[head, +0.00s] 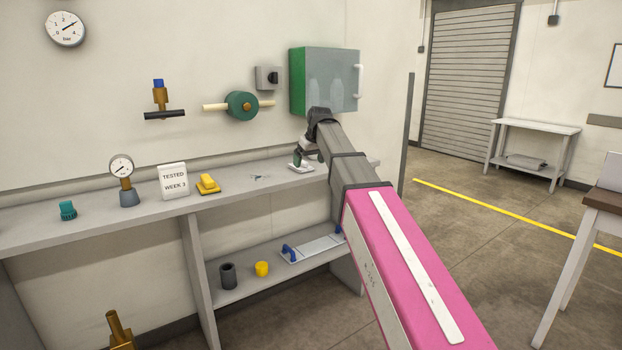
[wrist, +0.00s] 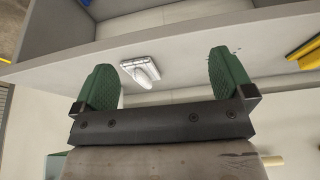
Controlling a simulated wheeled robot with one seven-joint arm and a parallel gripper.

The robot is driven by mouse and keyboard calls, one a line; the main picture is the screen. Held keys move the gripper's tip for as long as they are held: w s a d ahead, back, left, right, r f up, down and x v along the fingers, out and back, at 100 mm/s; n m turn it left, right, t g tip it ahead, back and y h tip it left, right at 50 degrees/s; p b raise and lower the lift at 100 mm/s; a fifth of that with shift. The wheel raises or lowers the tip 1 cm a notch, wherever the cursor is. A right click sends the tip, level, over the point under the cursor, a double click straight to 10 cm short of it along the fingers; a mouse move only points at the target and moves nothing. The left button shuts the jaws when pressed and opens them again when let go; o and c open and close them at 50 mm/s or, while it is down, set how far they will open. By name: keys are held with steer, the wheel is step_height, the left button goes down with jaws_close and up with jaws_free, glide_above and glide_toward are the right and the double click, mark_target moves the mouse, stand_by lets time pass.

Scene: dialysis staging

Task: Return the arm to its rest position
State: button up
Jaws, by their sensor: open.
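My arm (head: 400,255), pink and grey, reaches forward from the lower right toward the bench in the head view. My gripper (head: 296,160) is at its far end, above the right part of the bench top; the wrist hides much of it there. In the wrist view, the two green fingers of my gripper (wrist: 163,78) stand wide apart with nothing between them. A small white and grey device (wrist: 141,72) lies on the bench beyond the fingertips, and it also shows in the head view (head: 301,168), just under the gripper.
The bench (head: 100,222) also bears a yellow object (head: 208,184), a sign reading "TESTED WEEK 3" (head: 173,181), a gauge (head: 122,170) and a teal knob (head: 67,210). A green and grey cabinet (head: 325,80) hangs close behind my wrist. Open floor (head: 480,240) lies right.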

steer(key=s+d+f+m+g, duration=0.1)
steer(key=s+d+f+m, duration=0.1)
steer(key=s+d+f, duration=0.4)
steer(key=s+d+f+m+g+h, duration=0.1)
steer(key=s+d+f+m, duration=0.1)
steer(key=s+d+f, duration=0.5)
steer(key=s+d+f+m+g+h, duration=0.1)
steer(key=s+d+f, duration=0.5)
steer(key=s+f, duration=1)
step_height(320, 180, down, 12)
steer(key=shift+s+d+f+m+g, duration=0.15)
steer(key=shift+s+d+m+g, duration=0.15)
steer(key=shift+m, duration=0.4)
steer(key=shift+w+a, duration=0.15)
